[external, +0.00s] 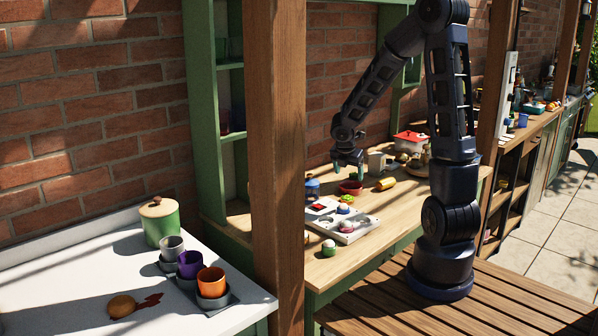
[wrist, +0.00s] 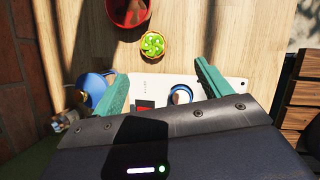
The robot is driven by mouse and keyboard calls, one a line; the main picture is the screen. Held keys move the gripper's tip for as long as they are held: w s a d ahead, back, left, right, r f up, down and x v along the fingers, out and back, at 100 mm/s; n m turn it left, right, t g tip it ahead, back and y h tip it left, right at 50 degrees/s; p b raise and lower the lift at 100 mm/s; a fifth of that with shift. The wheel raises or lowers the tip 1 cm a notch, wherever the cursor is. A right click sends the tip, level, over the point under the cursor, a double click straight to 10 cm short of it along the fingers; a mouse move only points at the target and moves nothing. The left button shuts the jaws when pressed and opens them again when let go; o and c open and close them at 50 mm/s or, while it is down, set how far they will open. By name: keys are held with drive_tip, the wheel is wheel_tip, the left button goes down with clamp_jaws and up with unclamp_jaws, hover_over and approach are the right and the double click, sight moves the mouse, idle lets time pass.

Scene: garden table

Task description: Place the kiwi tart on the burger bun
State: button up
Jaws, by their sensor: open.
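The kiwi tart (wrist: 152,45) is small and round with green slices on top. It sits on the wooden table, just beyond my fingertips in the wrist view; in the external view it is the green spot (external: 345,199) near the red bowl. My gripper (external: 347,172) is above the table near the tart, pointing down. Its teal fingers are spread apart with nothing between them in the wrist view (wrist: 162,72). A round orange-brown thing that looks like the burger bun (external: 122,306) lies on the white counter at the lower left, far from my gripper.
A red bowl (wrist: 128,10) stands close to the tart. A white board (wrist: 152,86) with several small things lies under my gripper. A wooden post (external: 276,150) stands between table and white counter. The counter holds a green pot (external: 160,226) and an orange cup (external: 211,281).

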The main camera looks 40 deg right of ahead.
wheel_tip(320, 180, down, 3)
drive_tip(key=w+n, duration=0.1)
drive_tip(key=n, duration=0.1)
hover_over(347, 198)
drive_tip(key=s+a, duration=0.1)
drive_tip(key=a, duration=0.1)
drive_tip(key=shift+s+f, duration=0.2)
drive_tip(key=shift+f, duration=2.35)
drive_tip(key=shift+w+x, duration=0.15)
drive_tip(key=shift+x, duration=1.15)
drive_tip(key=shift+w+x, duration=0.15)
drive_tip(key=shift+x, duration=1.15)
drive_tip(key=shift+c, duration=0.3)
drive_tip(key=c, duration=1)
drive_tip(key=shift+r, duration=0.1)
drive_tip(key=shift+c, duration=0.2)
wheel_tip(347, 198, up, 20)
